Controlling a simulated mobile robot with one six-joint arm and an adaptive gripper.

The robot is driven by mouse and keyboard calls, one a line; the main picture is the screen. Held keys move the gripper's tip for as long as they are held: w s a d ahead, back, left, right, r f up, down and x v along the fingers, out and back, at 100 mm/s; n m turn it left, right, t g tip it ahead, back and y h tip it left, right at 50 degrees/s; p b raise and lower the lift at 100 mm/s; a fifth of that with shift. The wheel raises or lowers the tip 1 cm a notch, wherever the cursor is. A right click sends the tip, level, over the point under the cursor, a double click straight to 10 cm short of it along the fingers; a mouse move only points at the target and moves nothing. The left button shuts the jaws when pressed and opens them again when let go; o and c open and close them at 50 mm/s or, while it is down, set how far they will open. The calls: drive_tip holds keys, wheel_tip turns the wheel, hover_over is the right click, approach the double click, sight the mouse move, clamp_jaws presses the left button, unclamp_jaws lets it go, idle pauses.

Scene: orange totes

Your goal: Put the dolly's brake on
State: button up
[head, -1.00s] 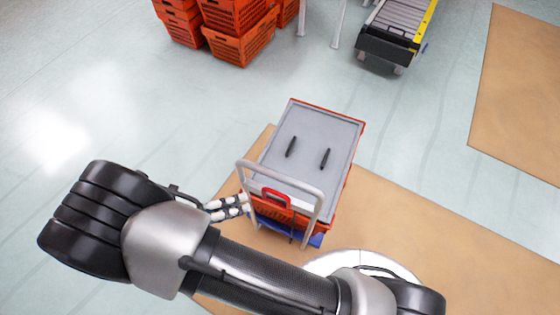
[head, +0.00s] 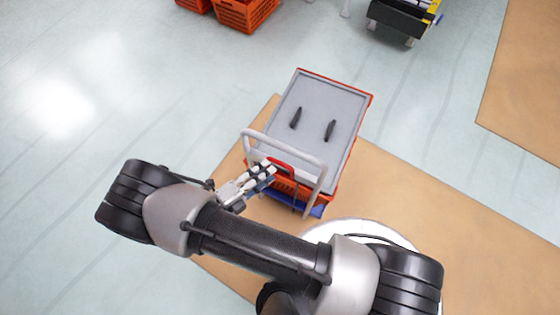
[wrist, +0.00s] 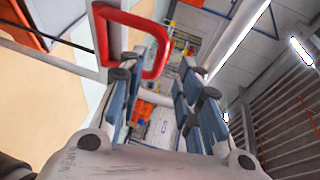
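The dolly (head: 315,211) has a blue base and a grey push handle (head: 286,144). It carries an orange tote under a flat grey lid. A red loop-shaped lever (head: 283,165) shows at the handle. In the wrist view the red lever (wrist: 163,62) is large, at upper left, close to the left finger and partly overlapped by it. My gripper (head: 270,168) is at the handle side of the dolly, beside the red lever. Its fingers (wrist: 172,55) stand apart with nothing between them. I cannot tell whether a finger touches the lever.
The dolly stands on a tan floor patch (head: 420,215). Orange totes (head: 245,14) and a conveyor end (head: 398,20) are at the far side. The pale floor to the left is clear.

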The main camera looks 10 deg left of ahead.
sight(278, 164)
drive_tip(key=x, duration=0.6)
drive_tip(key=shift+w+d, duration=0.25)
clamp_jaws()
idle(0.5)
